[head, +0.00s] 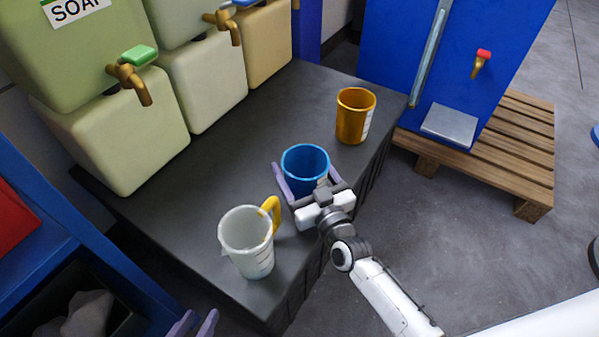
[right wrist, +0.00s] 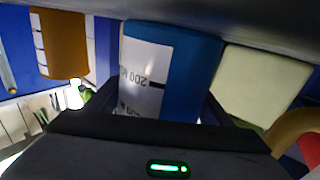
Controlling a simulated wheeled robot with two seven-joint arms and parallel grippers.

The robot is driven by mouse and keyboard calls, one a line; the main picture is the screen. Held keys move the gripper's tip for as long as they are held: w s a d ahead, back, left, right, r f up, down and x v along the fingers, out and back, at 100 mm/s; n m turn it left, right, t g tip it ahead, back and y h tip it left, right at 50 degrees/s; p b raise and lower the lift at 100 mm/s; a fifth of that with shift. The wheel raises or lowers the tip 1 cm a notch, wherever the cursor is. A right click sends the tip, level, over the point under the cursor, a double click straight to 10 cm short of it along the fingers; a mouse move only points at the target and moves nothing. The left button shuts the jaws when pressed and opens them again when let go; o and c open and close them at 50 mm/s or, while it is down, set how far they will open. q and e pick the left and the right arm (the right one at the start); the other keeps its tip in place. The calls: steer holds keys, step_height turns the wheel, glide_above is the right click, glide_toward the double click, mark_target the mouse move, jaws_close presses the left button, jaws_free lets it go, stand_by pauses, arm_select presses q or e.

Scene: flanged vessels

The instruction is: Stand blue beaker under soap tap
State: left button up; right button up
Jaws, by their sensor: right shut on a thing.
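The blue beaker (head: 305,160) is upright at the right edge of the dark bench top. My right gripper (head: 303,183) is shut on it, one finger along each side. In the right wrist view the picture is upside down, and the blue beaker (right wrist: 190,75) with its white scale label fills the space between the fingers. Its base seems to be at the bench surface. The soap tap (head: 133,76), brass with a green handle, is on the green tank marked SOAP (head: 70,50), up and left of the beaker. My left gripper (head: 194,324) shows only its two separated fingertips at the bottom edge, empty.
A clear jug (head: 246,240) with a yellow handle stands near the front of the bench (head: 215,175). An orange beaker (head: 354,115) stands behind the blue one. Cream blocks (head: 125,140) line the bench's left side. The bench between blocks and beakers is clear.

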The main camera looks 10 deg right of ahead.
steer(key=shift+r, duration=0.2)
steer(key=shift+f, duration=0.25)
steer(key=o, duration=1.2)
